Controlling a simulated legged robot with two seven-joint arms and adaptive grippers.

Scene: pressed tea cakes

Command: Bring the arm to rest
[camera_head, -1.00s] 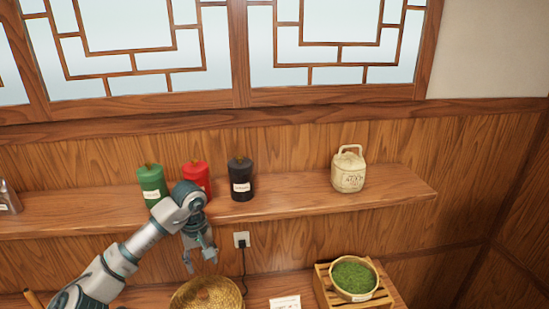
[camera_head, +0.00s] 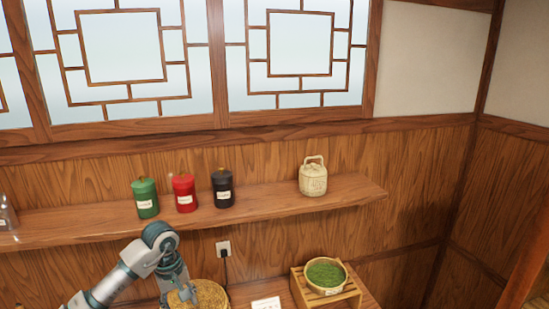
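My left arm comes in from the lower left, and its gripper (camera_head: 179,297) points down below the shelf. The fingers look spread, with nothing visible between them. The gripper overlaps the round woven basket (camera_head: 209,293) in the picture; I cannot tell whether they touch. My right gripper is not in view.
A wooden shelf (camera_head: 268,204) runs along the wall, holding a green canister (camera_head: 147,201), a red canister (camera_head: 184,195), a black canister (camera_head: 223,190) and a pale lidded pot (camera_head: 313,178). Below are a white card (camera_head: 266,303) and a bowl of green leaves (camera_head: 326,274) on a wooden crate (camera_head: 349,294).

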